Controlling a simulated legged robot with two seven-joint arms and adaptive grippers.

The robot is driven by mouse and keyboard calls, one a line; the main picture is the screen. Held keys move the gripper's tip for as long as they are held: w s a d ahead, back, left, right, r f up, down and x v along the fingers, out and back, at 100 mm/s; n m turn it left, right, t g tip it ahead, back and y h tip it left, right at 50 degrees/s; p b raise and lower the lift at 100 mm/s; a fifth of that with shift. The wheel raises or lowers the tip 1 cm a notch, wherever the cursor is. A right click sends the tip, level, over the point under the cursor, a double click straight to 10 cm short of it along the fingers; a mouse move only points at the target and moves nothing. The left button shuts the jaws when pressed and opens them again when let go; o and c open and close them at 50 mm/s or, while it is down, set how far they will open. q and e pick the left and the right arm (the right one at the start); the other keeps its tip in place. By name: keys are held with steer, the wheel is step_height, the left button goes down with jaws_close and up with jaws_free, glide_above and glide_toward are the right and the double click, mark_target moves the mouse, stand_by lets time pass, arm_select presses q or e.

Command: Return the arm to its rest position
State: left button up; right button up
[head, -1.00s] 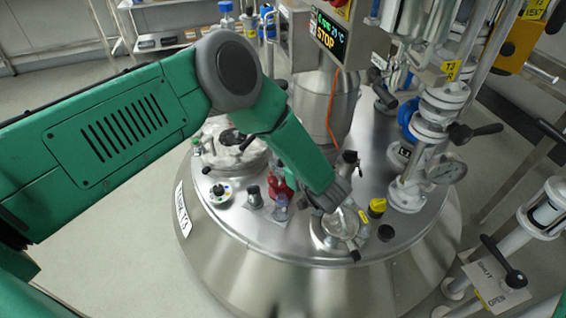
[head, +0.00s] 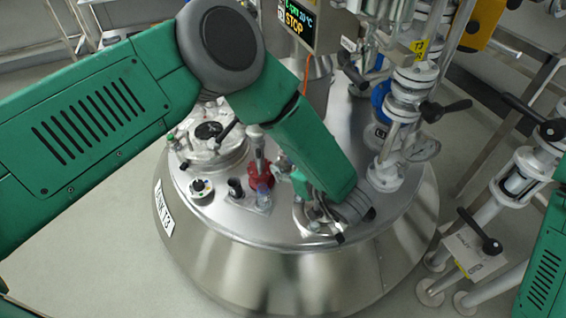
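My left arm (head: 90,125) is green and reaches in from the left over the top of the steel reactor vessel (head: 290,270). Its forearm slopes down to the right. My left gripper (head: 355,212) is at its end, over the front right of the vessel lid, close to a round lid port (head: 313,222). The fingers are small, dark and mostly hidden behind the wrist, so I cannot tell whether they are open or touch anything. Part of my green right arm (head: 545,270) shows at the right edge; its gripper is out of the picture.
A red fitting (head: 259,178), a small knob (head: 201,188) and a round hatch (head: 211,140) stand on the lid. White valves and pipes (head: 401,120) rise at the right. A display (head: 292,22) reading STOP hangs above. Another valve stand (head: 475,248) is at the lower right.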

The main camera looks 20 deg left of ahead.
stand_by(0.3)
arm_select(q)
steer(key=s+a+f+m+h, duration=0.7)
steer(key=s+f+m+h, duration=0.1)
steer(key=f, duration=0.2)
steer(key=s+a+m+g+h, duration=0.1)
steer(key=s+a+g, duration=0.2)
steer(key=s, duration=0.8)
steer(key=s+a+m+g+h+p, duration=0.1)
steer(key=s+a+g, duration=0.3)
steer(key=s, duration=0.8)
steer(key=shift+a+m+h, duration=0.4)
steer(key=shift+a+m, duration=0.1)
steer(key=shift+a, duration=0.1)
steer(key=shift+a, duration=0.1)
